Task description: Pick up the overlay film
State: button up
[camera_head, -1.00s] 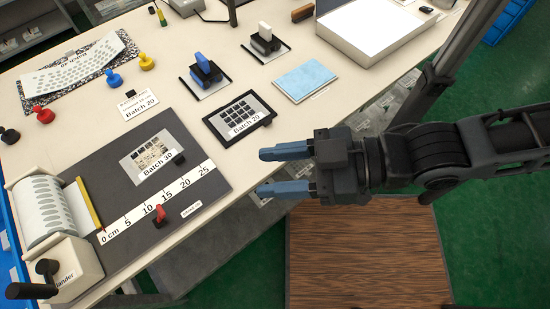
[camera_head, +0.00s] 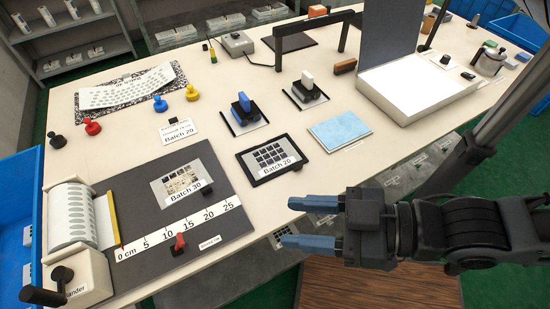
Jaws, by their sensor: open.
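My gripper (camera_head: 289,221) is open and empty, its two blue fingers pointing left, by the table's front edge. Which sheet is the overlay film is not certain. A grey printed film marked Batch 30 (camera_head: 163,186) lies on the dark mat (camera_head: 150,258), left of my gripper, with a small dark tab at its right edge. A pale sheet with grey ovals (camera_head: 125,89) lies on a speckled board further back. My gripper touches none of these.
A roller with a crank (camera_head: 72,230) stands at the mat's left end. A red clip (camera_head: 180,240) sits by the ruler strip. Two stamp-like blocks (camera_head: 242,107), a blue pad (camera_head: 338,130) and a white light box (camera_head: 420,85) stand behind. Bare table lies between them.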

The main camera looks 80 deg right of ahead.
aim_at(262, 163)
jog(key=k+l+u, duration=0.15)
jog(key=k+l, duration=0.2)
jog(key=k+l+u, duration=0.2)
jog(key=k, duration=0.3)
jog(key=k+l+u, duration=0.15)
jog(key=k+l, duration=0.15)
jog(key=k, duration=0.15)
jog(key=k+l+u, duration=0.2)
jog(key=k, duration=0.25)
